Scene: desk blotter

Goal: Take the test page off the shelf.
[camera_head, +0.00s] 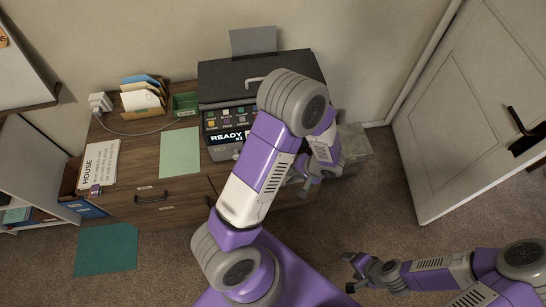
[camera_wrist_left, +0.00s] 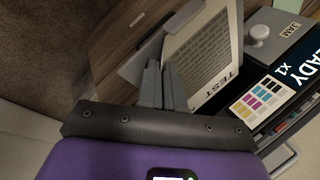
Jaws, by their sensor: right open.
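The test page (camera_wrist_left: 207,58), a pale sheet printed with lines and the word TEST, lies on a grey shelf (camera_wrist_left: 133,70) at the printer's front in the left wrist view. In the head view my arm hides it. My left gripper (camera_wrist_left: 160,72) is at the page's left edge, its fingers close together. I cannot tell whether the sheet's edge is between them. In the head view, my left gripper (camera_head: 312,180) is in front of the printer (camera_head: 225,80), low by the desk's front. My right gripper (camera_head: 351,272) is open and empty above the carpet.
A green sheet (camera_head: 180,152), a HOUSE page (camera_head: 101,163), an envelope holder (camera_head: 143,100) and a green box (camera_head: 185,104) are on the desk (camera_head: 145,150). A knob (camera_wrist_left: 259,34) sits beside the test page. A door (camera_head: 480,100) stands right; carpet around my right gripper is clear.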

